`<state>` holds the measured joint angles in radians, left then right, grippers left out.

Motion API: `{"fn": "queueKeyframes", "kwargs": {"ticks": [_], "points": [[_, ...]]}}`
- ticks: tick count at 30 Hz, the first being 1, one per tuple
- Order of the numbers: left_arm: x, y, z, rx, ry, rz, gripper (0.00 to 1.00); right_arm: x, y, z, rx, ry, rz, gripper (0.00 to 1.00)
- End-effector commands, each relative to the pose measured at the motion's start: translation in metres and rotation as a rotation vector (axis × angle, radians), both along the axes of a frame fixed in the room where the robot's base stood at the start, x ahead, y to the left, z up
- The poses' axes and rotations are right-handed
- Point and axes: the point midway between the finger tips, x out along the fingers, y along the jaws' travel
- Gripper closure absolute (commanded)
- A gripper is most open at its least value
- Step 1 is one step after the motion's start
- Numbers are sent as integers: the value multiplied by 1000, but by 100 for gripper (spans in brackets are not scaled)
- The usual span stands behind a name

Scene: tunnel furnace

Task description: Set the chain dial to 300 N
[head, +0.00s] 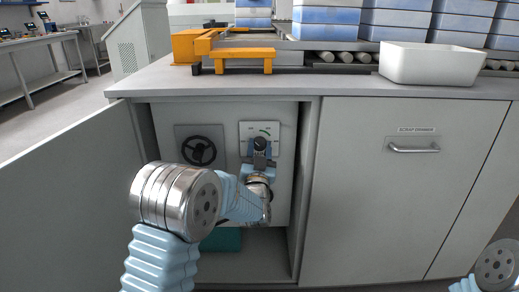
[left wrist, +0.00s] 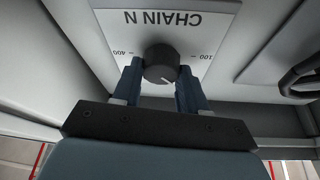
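The chain dial (head: 260,143) is a black round knob on a white plate (head: 273,131) inside the open cabinet. In the left wrist view the dial (left wrist: 159,63) appears with an upside-down "CHAIN N" label, 400 at left and 100 at right. A small pale mark on the knob points to the lower right there. The other scale numbers are hidden. My left gripper (head: 260,158) has its fingers (left wrist: 160,85) on either side of the knob, closed against it as far as I can see. My right gripper is not visible; only part of my right arm shows at the lower right.
A dark handwheel (head: 203,151) sits left of the dial; the open cabinet door (head: 70,175) is at the left. The "scrap drawer" handle (head: 413,149) is to the right. A white bin (head: 430,64) and an orange frame (head: 240,54) stand on the counter above.

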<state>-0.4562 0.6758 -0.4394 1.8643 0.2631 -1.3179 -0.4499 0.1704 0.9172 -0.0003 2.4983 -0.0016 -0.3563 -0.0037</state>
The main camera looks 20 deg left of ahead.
Motion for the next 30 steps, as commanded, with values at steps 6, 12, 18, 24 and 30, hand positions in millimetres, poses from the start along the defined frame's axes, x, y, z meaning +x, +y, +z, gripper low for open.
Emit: {"fn": "queueKeyframes", "kwargs": {"ticks": [6,12,18,24,30], "points": [[0,0,0,2,1,0,88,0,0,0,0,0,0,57],[0,0,-1,41,13,-1,88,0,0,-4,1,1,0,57],[-1,1,-2,147,42,-1,88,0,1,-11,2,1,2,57],[-1,1,-2,312,90,0,88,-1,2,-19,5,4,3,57],[-1,1,-1,497,143,0,88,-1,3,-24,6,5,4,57]]}}
